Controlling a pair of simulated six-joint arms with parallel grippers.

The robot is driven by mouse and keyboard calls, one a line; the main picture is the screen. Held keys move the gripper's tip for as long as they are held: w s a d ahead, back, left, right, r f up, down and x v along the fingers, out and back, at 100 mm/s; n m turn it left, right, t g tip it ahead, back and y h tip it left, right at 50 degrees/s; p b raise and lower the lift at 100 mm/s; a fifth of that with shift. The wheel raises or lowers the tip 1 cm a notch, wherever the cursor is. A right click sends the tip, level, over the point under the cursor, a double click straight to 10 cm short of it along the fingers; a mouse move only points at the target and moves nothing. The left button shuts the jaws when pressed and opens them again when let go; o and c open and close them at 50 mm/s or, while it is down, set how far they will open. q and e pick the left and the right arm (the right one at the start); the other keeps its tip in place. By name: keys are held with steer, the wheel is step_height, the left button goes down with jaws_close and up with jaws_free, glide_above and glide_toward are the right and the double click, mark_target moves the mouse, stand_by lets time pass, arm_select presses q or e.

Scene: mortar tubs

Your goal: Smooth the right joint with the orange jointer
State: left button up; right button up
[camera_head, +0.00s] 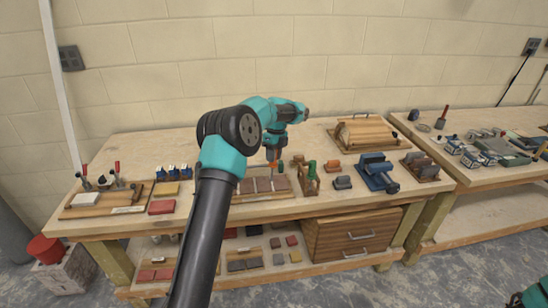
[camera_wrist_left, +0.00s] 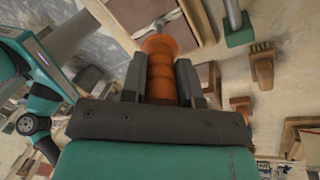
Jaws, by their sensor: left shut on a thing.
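My left gripper (camera_head: 272,155) is above the row of bricks at the middle of the bench. It is shut on the orange jointer (camera_head: 273,167), which points down toward the bricks. In the left wrist view the jointer's ribbed orange handle (camera_wrist_left: 163,78) sits between the two dark fingers. Its metal end reaches toward a brick at the top of that view. The brick row has a left brick (camera_head: 246,187), a middle brick (camera_head: 263,185) and a right brick (camera_head: 281,183). The right joint lies between the last two; whether the jointer touches it is unclear.
Just right of the bricks stands a wooden rack with a green-handled tool (camera_head: 312,167). Farther right are a small dark block (camera_head: 342,182) and a blue tool stand (camera_head: 376,173). A clamp board (camera_head: 95,199) and a loose red brick (camera_head: 162,207) lie left.

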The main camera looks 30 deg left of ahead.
arm_select(q)
steer(key=shift+w, duration=0.1)
stand_by(0.3)
steer(key=shift+w+a, duration=0.45)
steer(key=shift+w, duration=0.05)
steer(key=shift+f, duration=0.1)
steer(key=shift+w+a, duration=0.45)
steer(key=shift+w, duration=0.1)
steer(key=shift+s+d, duration=0.1)
steer(key=shift+s, duration=0.05)
stand_by(0.4)
steer(key=shift+s+d, duration=0.35)
steer(key=shift+s, duration=0.1)
steer(key=shift+d, duration=0.1)
steer(key=shift+s, duration=0.15)
steer(key=shift+s+d, duration=0.4)
